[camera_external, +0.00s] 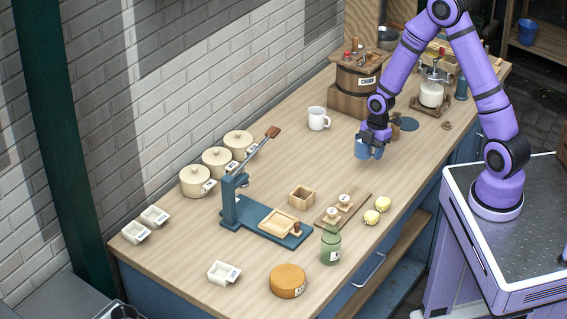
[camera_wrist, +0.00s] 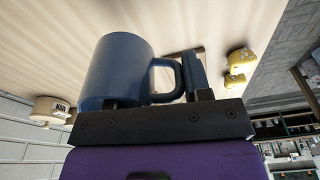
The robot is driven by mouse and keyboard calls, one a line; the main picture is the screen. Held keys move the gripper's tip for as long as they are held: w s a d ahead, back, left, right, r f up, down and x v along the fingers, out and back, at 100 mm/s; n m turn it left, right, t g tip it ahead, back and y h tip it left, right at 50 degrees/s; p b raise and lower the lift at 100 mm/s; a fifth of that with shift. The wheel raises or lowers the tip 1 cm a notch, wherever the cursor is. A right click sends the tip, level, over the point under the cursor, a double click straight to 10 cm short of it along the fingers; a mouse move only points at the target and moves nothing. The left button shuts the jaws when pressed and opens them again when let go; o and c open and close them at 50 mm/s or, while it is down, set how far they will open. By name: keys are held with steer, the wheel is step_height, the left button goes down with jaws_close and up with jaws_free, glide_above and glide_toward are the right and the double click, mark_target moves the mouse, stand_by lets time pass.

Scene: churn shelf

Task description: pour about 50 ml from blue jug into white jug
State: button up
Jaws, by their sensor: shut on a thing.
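The blue jug (camera_external: 363,150) is held in my gripper (camera_external: 375,140) above the table, to the right of the white jug. In the wrist view the blue jug (camera_wrist: 117,70) fills the space in front of the jaws, with its handle (camera_wrist: 172,80) beside the right finger (camera_wrist: 196,76). My gripper is shut on it. The jug looks about upright in the external view; what is inside it cannot be seen.
A wooden churn (camera_external: 358,84) stands behind the jugs. Several cream lidded pots (camera_external: 195,181) line the wall. A blue lever press (camera_external: 262,218), a wooden box (camera_external: 301,197) and yellow pieces (camera_external: 371,217) are nearer the front. The tabletop (camera_external: 290,155) left of my gripper is clear.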

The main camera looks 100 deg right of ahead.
mark_target(373, 145)
step_height(373, 145, up, 9)
steer(key=shift+r, duration=0.15)
steer(key=w+d+m, duration=0.2)
steer(key=d, duration=0.3)
steer(key=w+d+m, duration=0.2)
steer(key=d+m, duration=0.1)
steer(key=d, duration=0.2)
steer(key=w+d+m+h, duration=0.1)
steer(key=w+d+m, duration=0.1)
steer(key=d, duration=0.3)
steer(key=shift+w+d+f+m, duration=0.3)
steer(key=shift+d+m, duration=0.1)
steer(key=shift+m, duration=0.3)
steer(key=w+d+m+h, duration=0.1)
steer(key=w+d+m, duration=0.35)
steer(key=d, duration=0.25)
steer(key=w+d+m+g, duration=0.1)
steer(key=w+d+m, duration=0.2)
steer(key=d+m, duration=0.3)
steer(key=w+d+m+h, duration=0.1)
steer(key=w+d+m, duration=0.3)
steer(key=d, duration=0.4)
steer(key=w+a+m, duration=0.4)
steer(key=w, duration=0.6)
steer(key=shift+g+y, duration=0.3)
steer(key=f, duration=1.3)
steer(key=shift+s+d+f, duration=0.15)
steer(key=shift+d+f, duration=0.05)
steer(key=shift+d, duration=0.05)
steer(key=shift+r, duration=0.15)
